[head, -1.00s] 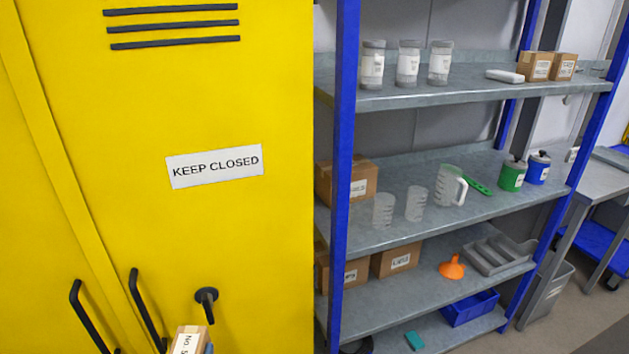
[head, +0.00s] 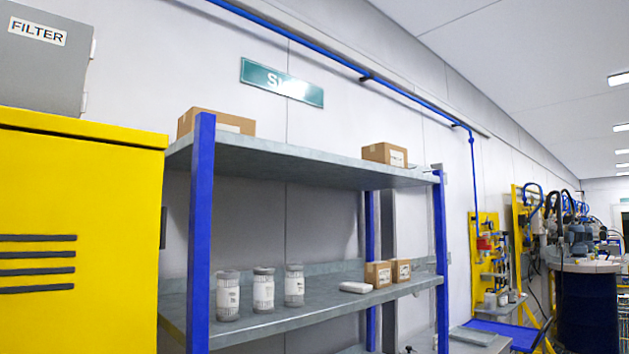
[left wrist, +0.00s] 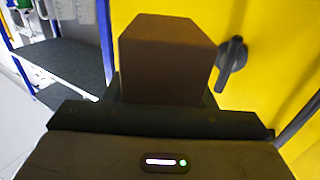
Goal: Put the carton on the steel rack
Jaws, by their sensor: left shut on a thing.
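The steel rack (head: 290,322) with blue posts stands right of the yellow cabinet in the head view. Its top shelf holds a carton at the left and another at the right; the shelf below holds several lidded jars, a white flat item and two small cartons. In the left wrist view a brown carton (left wrist: 165,60) is held at my left gripper (left wrist: 160,105), which is shut on it, in front of the yellow cabinet. The fingertips are mostly hidden by the carton and gripper body. Neither gripper shows in the head view.
The yellow cabinet (head: 80,230) stands at the left, with a grey FILTER box (head: 40,60) on top. Its black handle (left wrist: 232,62) is close to the held carton. The rack (left wrist: 75,62) shows at left in the wrist view. A blue drum (head: 588,310) stands far right.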

